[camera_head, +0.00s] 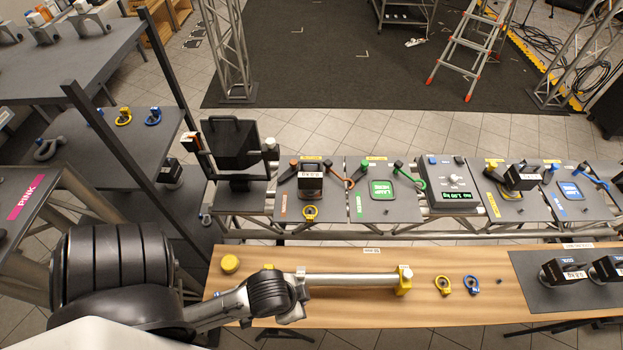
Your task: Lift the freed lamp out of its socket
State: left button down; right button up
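Another black lamp (521,180) stands on the yellow-marked station farther right. Two more black lamps, one (556,273) and one (604,268), stand on a dark mat at the bench's right end. I cannot tell which lamp is the freed one. One arm of mine comes in from the left and ends over the wooden bench; no gripper fingers show. My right gripper is out of view.
The green plate (382,190) and blue plate (570,191) carry no lamp. A grey scale (449,190) stands between the stations. A silver tube (350,280) runs along the wooden bench (330,312). A tall black floodlight (235,145) stands left. A dark post (130,160) crosses the left side.

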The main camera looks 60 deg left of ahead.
pick_arm(q)
jog(key=c, duration=1.8)
grip_release()
jog(key=o, duration=1.8)
jog(key=shift+f, duration=0.1)
